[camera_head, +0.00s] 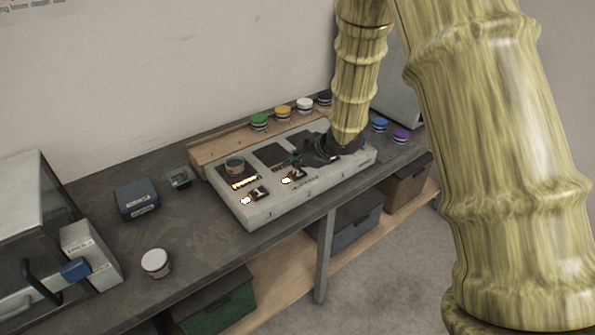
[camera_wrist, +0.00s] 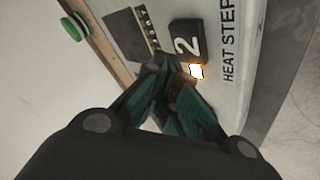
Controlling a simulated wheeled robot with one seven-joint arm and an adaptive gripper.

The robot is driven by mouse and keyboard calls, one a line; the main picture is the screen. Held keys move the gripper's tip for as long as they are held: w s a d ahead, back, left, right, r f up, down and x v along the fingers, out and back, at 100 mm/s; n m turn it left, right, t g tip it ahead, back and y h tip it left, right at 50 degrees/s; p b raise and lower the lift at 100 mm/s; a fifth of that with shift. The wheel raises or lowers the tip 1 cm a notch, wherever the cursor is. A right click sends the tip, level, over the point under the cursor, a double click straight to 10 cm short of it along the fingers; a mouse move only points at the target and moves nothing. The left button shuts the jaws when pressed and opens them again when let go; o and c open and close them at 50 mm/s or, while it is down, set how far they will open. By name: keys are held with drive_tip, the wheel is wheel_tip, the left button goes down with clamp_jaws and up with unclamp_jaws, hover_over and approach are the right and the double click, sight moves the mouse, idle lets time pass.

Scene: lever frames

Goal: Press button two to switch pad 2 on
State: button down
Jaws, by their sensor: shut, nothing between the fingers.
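Button two, a dark block marked with a white 2 (camera_wrist: 187,42), sits on the pale console (camera_head: 262,213). A glowing lamp (camera_wrist: 196,71) is beside the button. In the head view button two (camera_head: 298,174) is the right one of two lever-like buttons, with its lit lamp (camera_head: 286,181) at its left. Pad 2 (camera_head: 270,155) is a dark square behind it, with no lit strip visible. My gripper (camera_wrist: 167,68) is shut and empty, its fingertips close to the button's edge. I cannot tell whether they touch it. In the head view my gripper (camera_head: 297,160) is just behind the button.
Coloured-lidded jars, including a green one (camera_head: 259,121), stand behind the console. A white-lidded jar (camera_head: 155,262) and blue box (camera_head: 137,199) stand left.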

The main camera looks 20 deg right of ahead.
sight(295, 174)
drive_tip(key=shift+r+p, duration=2.25)
drive_tip(key=shift+r, duration=0.4)
